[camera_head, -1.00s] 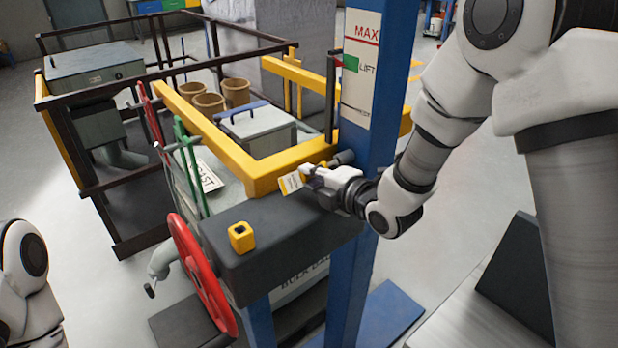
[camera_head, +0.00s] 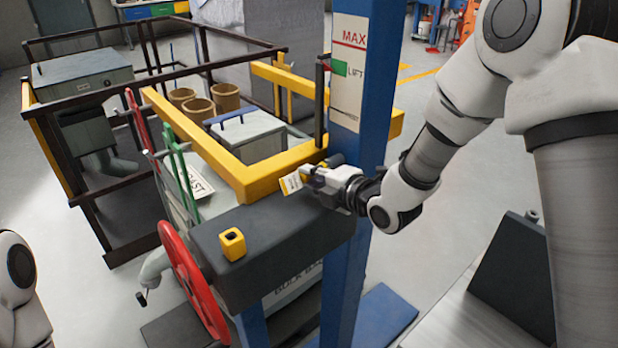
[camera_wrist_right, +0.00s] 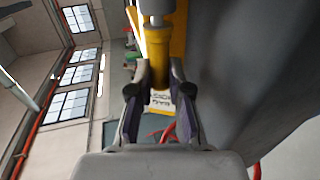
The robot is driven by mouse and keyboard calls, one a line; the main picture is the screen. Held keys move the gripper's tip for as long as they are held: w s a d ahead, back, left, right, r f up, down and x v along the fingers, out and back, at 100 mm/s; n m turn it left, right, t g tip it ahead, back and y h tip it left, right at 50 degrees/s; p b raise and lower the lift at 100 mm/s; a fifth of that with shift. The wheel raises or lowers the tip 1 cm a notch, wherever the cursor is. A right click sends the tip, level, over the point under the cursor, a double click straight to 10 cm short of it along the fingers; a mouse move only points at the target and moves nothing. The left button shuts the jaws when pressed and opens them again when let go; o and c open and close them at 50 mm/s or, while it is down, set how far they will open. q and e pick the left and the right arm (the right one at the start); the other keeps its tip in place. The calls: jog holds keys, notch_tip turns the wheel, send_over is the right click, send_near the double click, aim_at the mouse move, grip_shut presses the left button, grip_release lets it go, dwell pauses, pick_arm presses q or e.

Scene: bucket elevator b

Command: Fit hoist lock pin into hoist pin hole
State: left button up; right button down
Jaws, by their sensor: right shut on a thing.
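My right gripper (camera_head: 311,174) is beside the blue post, above the dark beam, at the yellow frame's corner. In the right wrist view its two fingers (camera_wrist_right: 157,88) are closed around the hoist lock pin (camera_wrist_right: 161,48), which has a yellow body and a pale metal end at the top edge. A white tag with dark print (camera_wrist_right: 159,107) hangs by the fingers; it also shows in the head view (camera_head: 291,183). I cannot make out the hoist pin hole, or whether the pin touches it. My left gripper is not in view; only part of my left arm shows.
The blue post (camera_head: 347,215) carries a MAX/LIFT sign (camera_head: 348,95). A yellow block with a dark opening (camera_head: 232,244) sits on the dark beam (camera_head: 280,240). A red handwheel (camera_head: 190,280), yellow frame (camera_head: 215,150) and lidded grey box (camera_head: 250,138) stand nearby.

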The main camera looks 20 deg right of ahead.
jog(key=shift+w+d, duration=0.1)
jog(key=shift+d, duration=0.2)
jog(key=c, duration=1)
grip_release()
jog(key=v, duration=0.7)
jog(key=shift+d, duration=0.15)
jog(key=shift+s, duration=0.25)
